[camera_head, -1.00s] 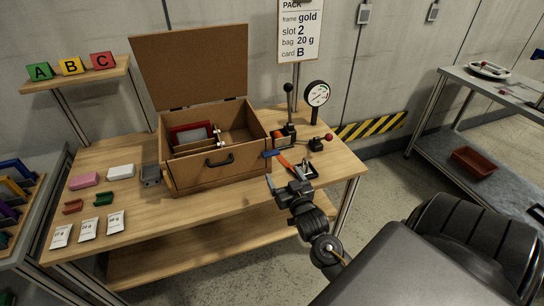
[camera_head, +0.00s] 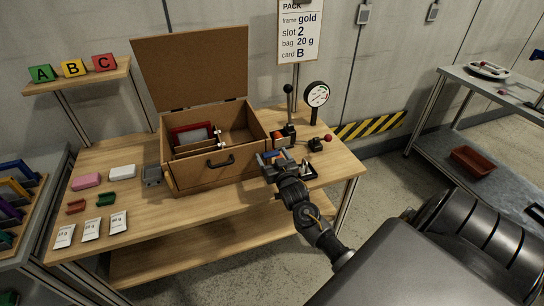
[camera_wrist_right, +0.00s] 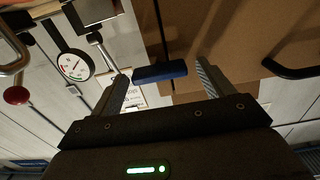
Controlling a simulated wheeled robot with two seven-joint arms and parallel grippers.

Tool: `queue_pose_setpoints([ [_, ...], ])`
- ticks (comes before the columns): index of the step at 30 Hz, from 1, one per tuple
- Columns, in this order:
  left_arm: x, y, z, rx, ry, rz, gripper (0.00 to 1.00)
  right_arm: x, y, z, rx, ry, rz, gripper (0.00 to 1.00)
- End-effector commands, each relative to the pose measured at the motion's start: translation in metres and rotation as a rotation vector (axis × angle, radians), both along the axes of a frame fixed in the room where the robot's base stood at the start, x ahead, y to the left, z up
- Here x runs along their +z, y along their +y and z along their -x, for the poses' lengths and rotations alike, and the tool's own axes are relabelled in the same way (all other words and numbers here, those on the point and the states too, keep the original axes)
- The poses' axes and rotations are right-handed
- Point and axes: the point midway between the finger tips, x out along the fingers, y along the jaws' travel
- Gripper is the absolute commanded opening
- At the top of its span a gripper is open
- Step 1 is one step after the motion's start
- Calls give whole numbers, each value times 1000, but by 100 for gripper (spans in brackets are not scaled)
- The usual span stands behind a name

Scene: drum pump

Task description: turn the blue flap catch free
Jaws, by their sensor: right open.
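The blue flap catch (camera_wrist_right: 160,72) is a short blue bar on the right side of the brown box (camera_head: 190,176). In the right wrist view it lies crosswise between the two finger tips. In the head view only a bit of blue (camera_head: 272,154) shows beside the box, mostly behind my right gripper (camera_head: 277,163). My right gripper is open, with a finger on each side of the catch in the wrist view (camera_wrist_right: 165,82); I cannot tell whether either finger touches it. My left gripper is in neither view.
The box's lid (camera_head: 190,65) stands open. A gauge (camera_head: 316,95), a black-knobbed lever (camera_head: 289,105) and a red-knobbed part (camera_head: 320,142) stand right of the box. Small packets (camera_head: 92,229) and coloured blocks lie on the table's left; its front middle is clear.

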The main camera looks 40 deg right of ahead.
Motion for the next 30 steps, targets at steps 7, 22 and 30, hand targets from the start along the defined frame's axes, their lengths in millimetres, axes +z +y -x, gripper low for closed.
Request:
queue_pose_setpoints([
  [7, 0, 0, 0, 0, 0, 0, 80, 0, 0, -1, 0, 0, 0, 80],
  [22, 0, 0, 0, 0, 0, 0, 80, 0, 0, -1, 1, -2, -5, 35],
  [30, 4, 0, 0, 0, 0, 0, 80, 0, 0, 0, -1, -32, -91, 35],
])
